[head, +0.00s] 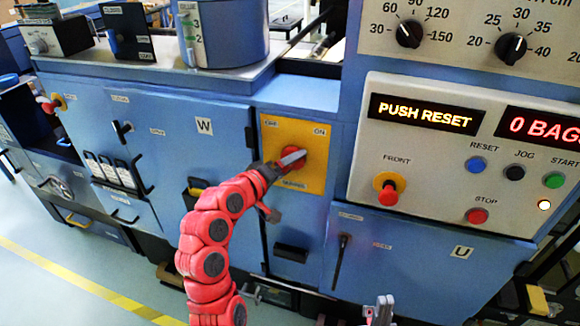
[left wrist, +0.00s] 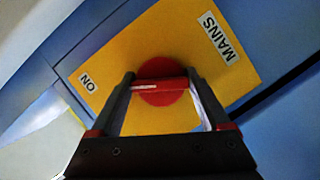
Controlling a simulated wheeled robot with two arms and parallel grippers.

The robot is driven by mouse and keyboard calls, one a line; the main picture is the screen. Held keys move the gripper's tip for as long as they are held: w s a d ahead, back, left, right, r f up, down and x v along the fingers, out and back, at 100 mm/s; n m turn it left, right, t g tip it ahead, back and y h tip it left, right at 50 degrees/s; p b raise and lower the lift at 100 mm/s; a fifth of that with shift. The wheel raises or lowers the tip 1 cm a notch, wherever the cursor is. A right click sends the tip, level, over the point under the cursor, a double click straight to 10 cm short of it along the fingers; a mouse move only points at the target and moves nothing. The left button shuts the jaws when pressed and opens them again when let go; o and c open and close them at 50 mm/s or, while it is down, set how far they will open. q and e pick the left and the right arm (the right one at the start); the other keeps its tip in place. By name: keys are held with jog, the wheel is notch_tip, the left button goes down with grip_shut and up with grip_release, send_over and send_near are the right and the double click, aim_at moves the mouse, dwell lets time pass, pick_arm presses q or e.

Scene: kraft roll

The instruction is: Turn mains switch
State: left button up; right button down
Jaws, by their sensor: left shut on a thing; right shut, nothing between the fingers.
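The mains switch is a red rotary knob (head: 292,157) on a yellow plate (head: 314,178) on the blue cabinet. The plate has an ON label at its upper right and another label at its upper left. My left gripper (head: 280,164) is at the knob, shut on its handle. In the left wrist view the red handle (left wrist: 160,84) lies between the two fingers, in front of a round red base. The white mark on the handle points roughly toward the ON side. My right gripper (head: 379,309) is shut and empty at the bottom edge, away from the switch.
A control panel (head: 440,210) at the right has a PUSH RESET display, a red FRONT button (head: 388,195) and several other buttons. A black lever (head: 340,262) is on the cabinet below. A yellow line (head: 75,280) crosses the open floor at lower left.

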pick_arm(q)
jog(key=shift+m+y+b, duration=0.4)
jog(key=shift+m, duration=0.5)
jog(key=shift+f, duration=0.1)
jog(key=o, duration=1.2)
jog(key=p+v, duration=0.5)
jog(key=p, duration=0.1)
jog(key=p+v, duration=0.5)
jog(key=v, duration=0.1)
jog(key=p+v, duration=0.6)
jog(key=shift+s+r+p, duration=0.2)
jog(key=shift+r+p, duration=0.1)
jog(key=shift+p, duration=0.05)
